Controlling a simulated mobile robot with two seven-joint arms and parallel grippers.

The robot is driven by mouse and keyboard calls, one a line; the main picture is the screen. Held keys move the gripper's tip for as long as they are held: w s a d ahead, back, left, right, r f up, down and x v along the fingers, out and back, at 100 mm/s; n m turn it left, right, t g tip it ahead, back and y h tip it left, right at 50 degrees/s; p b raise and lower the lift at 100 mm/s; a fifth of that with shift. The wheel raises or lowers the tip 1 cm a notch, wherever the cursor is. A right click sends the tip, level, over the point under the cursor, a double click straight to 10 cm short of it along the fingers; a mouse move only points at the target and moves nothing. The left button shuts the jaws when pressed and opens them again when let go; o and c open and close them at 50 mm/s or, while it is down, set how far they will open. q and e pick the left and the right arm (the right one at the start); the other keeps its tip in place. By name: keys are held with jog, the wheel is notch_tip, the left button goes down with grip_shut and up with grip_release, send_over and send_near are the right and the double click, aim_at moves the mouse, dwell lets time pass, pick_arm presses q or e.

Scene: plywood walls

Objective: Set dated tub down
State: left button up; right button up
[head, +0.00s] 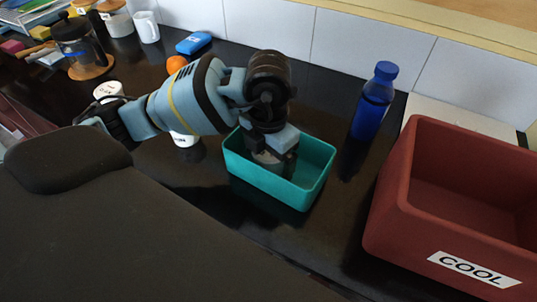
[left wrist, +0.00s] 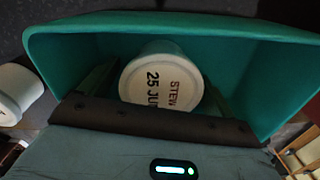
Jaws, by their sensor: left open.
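The dated tub (left wrist: 162,82) is round and white, its lid marked "STEW" and "25 JU", the rest of the date cut off. It sits inside the teal bin (left wrist: 270,32), near its wall in the left wrist view. In the head view the teal bin (head: 290,190) stands on the dark counter, and my left gripper (head: 272,155) reaches down into it, hiding most of the tub. My left gripper is open, with a finger on each side of the tub; I cannot tell whether they touch it. My right gripper is not in view.
A red-brown box labelled "COOL" (head: 400,215) stands at right, a blue bottle (head: 373,102) behind the bin. White lidded tubs stand left of it, one partly under my arm (head: 185,140), another farther left (head: 108,91). An orange (head: 177,64) and a blue box (head: 194,43) lie behind.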

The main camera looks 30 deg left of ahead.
pick_arm(q)
notch_tip(320, 180, up, 12)
jog(key=shift+f+p, duration=0.25)
jog(key=shift+p, duration=0.7)
jog(key=shift+r, duration=0.4)
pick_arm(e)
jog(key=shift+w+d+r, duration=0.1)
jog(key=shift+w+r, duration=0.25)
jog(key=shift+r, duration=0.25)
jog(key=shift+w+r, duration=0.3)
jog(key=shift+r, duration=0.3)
